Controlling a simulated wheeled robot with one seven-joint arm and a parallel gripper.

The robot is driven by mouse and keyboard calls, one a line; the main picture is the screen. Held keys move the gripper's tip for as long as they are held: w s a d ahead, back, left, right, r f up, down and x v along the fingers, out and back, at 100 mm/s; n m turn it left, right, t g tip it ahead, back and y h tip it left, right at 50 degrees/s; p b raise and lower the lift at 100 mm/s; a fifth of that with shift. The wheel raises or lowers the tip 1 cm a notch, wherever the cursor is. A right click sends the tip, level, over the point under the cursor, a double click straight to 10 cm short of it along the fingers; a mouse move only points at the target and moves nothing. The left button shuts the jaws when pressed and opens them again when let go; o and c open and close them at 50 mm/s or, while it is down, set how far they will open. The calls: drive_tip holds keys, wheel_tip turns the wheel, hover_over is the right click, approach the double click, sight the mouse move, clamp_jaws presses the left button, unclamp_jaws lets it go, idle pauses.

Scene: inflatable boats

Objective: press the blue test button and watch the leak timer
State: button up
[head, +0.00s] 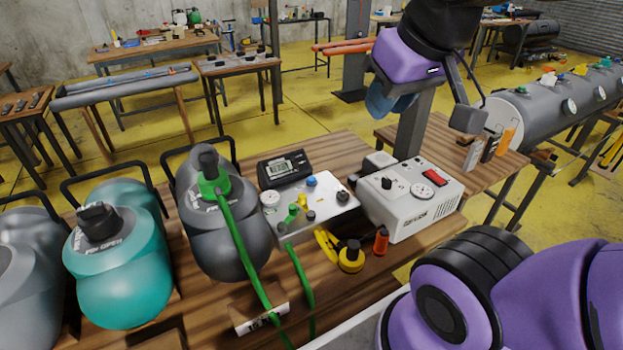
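A blue button (311,181) stands up from the top of a pale grey valve box (335,207) on the wooden bench. A black timer (285,168) with a grey digital display stands just behind the box; its digits are too small to read. My gripper (428,108) hangs at the upper right, above and behind the bench, well apart from the button. Its purple body, a blue part at the left and a grey block at the right show. The finger gap is not clear, and I see no object held.
A white box with a red switch (413,194) stands right of the valve box. Grey and teal inflatables (118,255) fill the left. A green hose (247,255) crosses the front. A yellow-black fitting (351,258) and an orange bottle (381,241) stand in front.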

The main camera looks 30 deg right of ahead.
clamp_jaws()
idle(1.4)
